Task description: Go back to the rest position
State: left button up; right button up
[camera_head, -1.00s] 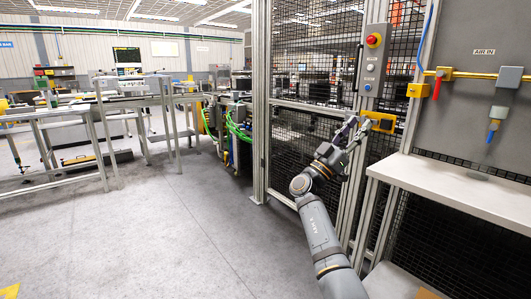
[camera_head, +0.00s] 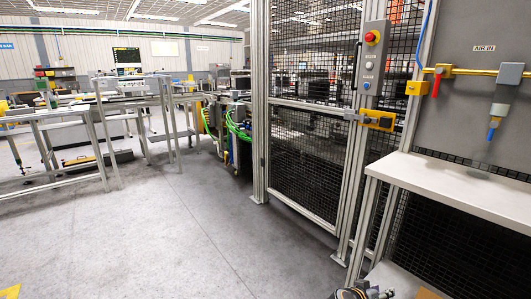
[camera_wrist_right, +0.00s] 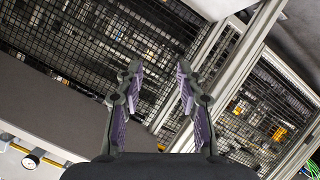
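My right gripper (camera_head: 378,291) shows only in part at the bottom edge of the head view, low in front of the fence and below the white shelf. In the right wrist view my right gripper (camera_wrist_right: 160,75) has its two dark fingers with purple pads spread apart, with nothing between them. The rest of my right arm is mostly below the head view. My left arm and gripper are not in view.
A mesh fence (camera_head: 305,160) with a yellow latch (camera_head: 378,120) and a button box (camera_head: 371,62) stands ahead. A white shelf (camera_head: 460,188) juts out at the right. Metal tables (camera_head: 60,112) stand at the left. The grey floor (camera_head: 170,230) between is clear.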

jog(key=s+a+f+n+g+y, duration=0.25)
jog(key=s+f+y, duration=0.35)
jog(key=s+f, duration=0.95)
jog(key=s+a+f+n+g+y, duration=0.1)
jog(key=s+a+f+n+y, duration=0.2)
jog(key=s, duration=0.5)
jog(key=s+a+f+g+y, duration=0.1)
jog(key=s+a+f+y, duration=0.1)
jog(key=s+a+f, duration=0.35)
pick_arm(q)
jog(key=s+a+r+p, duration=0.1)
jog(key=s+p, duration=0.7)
jog(key=p, duration=0.4)
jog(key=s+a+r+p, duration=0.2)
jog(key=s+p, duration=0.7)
jog(key=p, duration=0.3)
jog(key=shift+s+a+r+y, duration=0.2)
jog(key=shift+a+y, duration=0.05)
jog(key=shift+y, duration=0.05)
pick_arm(e)
jog(key=s+d+r, duration=0.1)
jog(key=s+r, duration=0.1)
jog(key=s, duration=0.8)
jog(key=s+d+r, duration=0.1)
jog(key=s+r, duration=0.1)
jog(key=s, duration=0.8)
jog(key=shift+d+r+g, duration=0.25)
jog(key=shift+r+g, duration=0.1)
jog(key=shift+r, duration=0.05)
